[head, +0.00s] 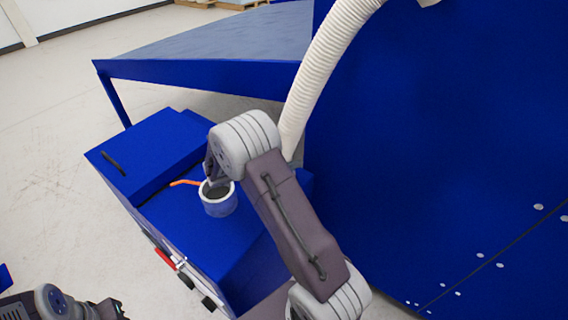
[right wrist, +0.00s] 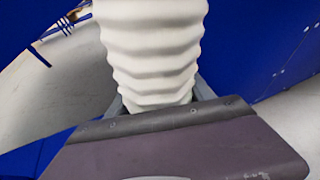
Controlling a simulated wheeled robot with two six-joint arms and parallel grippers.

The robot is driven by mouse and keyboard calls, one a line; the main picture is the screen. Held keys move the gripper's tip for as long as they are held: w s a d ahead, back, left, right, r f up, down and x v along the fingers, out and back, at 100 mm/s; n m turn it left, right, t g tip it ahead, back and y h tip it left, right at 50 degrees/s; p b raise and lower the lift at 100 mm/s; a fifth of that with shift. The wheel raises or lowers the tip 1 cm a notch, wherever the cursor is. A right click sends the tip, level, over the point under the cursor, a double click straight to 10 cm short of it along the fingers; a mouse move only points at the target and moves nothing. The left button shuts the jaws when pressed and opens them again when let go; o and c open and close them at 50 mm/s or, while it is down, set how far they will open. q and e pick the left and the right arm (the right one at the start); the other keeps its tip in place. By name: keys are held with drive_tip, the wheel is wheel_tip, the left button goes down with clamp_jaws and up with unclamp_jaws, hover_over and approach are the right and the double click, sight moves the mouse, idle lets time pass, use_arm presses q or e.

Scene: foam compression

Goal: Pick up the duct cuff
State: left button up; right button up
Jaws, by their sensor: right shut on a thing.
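The white corrugated duct hose (head: 322,70) hangs down beside the blue machine. Its lower end, where the duct cuff would be, goes out of sight behind my right arm. In the right wrist view my right gripper (right wrist: 160,103) has a grey finger on each side of the hose's lower end (right wrist: 157,60) and is shut on it. The fingertips and the cuff's bottom edge are hidden there. My left gripper (head: 112,308) is at the bottom left of the head view, away from the hose; its jaws are too small to read.
A blue cabinet (head: 150,150) stands below my right wrist. On its top is an upright round white port (head: 220,206) with a dark opening and an orange lever (head: 185,183) beside it. A tall blue machine wall (head: 440,130) fills the right. Open floor (head: 45,160) lies at left.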

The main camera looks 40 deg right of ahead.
sight(289, 153)
drive_tip(key=r, duration=0.2)
drive_tip(key=s+r+p, duration=0.1)
drive_tip(key=r, duration=0.1)
drive_tip(key=shift+r, duration=0.4)
drive_tip(key=s+r, duration=0.6)
drive_tip(key=s, duration=0.4)
drive_tip(key=shift+s+a+r+p, duration=0.15)
drive_tip(key=shift+s+a+p, duration=0.25)
drive_tip(key=shift+a, duration=0.05)
